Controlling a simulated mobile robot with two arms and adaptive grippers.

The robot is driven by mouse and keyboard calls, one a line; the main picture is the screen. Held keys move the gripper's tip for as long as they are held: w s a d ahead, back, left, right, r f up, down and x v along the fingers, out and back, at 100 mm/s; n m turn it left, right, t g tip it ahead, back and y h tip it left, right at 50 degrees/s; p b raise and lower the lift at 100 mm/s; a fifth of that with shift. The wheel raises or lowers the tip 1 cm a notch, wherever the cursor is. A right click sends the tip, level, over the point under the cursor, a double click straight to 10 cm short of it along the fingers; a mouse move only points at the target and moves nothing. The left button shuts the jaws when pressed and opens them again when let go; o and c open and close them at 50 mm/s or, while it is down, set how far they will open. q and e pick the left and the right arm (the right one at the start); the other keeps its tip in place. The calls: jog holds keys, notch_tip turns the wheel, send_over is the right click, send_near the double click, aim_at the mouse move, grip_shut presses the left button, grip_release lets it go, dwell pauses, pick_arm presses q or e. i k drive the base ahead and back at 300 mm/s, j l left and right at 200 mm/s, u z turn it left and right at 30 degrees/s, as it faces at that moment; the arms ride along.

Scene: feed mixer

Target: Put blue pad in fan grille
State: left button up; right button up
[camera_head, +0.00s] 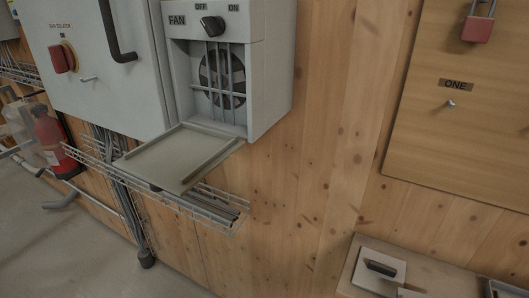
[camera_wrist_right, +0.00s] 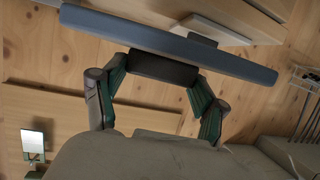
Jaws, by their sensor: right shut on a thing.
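The fan unit (camera_head: 232,60) is a grey box on the wooden wall in the head view, with an OFF/ON knob (camera_head: 212,26) on top. Its grille cover (camera_head: 180,157) hangs open, folded down and forward. Behind it is the fan (camera_head: 222,80) with upright bars. In the right wrist view my right gripper (camera_wrist_right: 157,76) is shut on the blue pad (camera_wrist_right: 170,42), which shows edge-on as a long blue-grey strip across the fingertips. The pad's face is hidden. Neither gripper shows in the head view, nor does the pad.
A wire cable tray (camera_head: 215,208) runs under the open cover. A grey cabinet (camera_head: 100,90) with a red switch (camera_head: 63,58) adjoins the fan unit. A fire extinguisher (camera_head: 52,140) stands at left. A board with a red padlock (camera_head: 477,29) is at right, above a ledge (camera_head: 430,278).

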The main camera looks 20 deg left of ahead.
aim_at(183, 150)
jog(key=j+z, duration=0.55)
jog(key=z, duration=0.15)
jog(key=k+j+z, duration=0.1)
jog(key=j+z, duration=0.25)
jog(key=k+j, duration=0.2)
jog(key=j, duration=0.25)
jog(key=k+j+z, duration=0.15)
jog(key=j, duration=0.3)
jog(key=k+j, duration=0.2)
jog(key=j, duration=0.25)
jog(key=k+j+z, duration=0.15)
jog(key=j, duration=0.3)
jog(key=k+j, duration=0.3)
jog(key=k+j+z, duration=0.15)
jog(key=j, duration=0.35)
jog(key=k, duration=0.1)
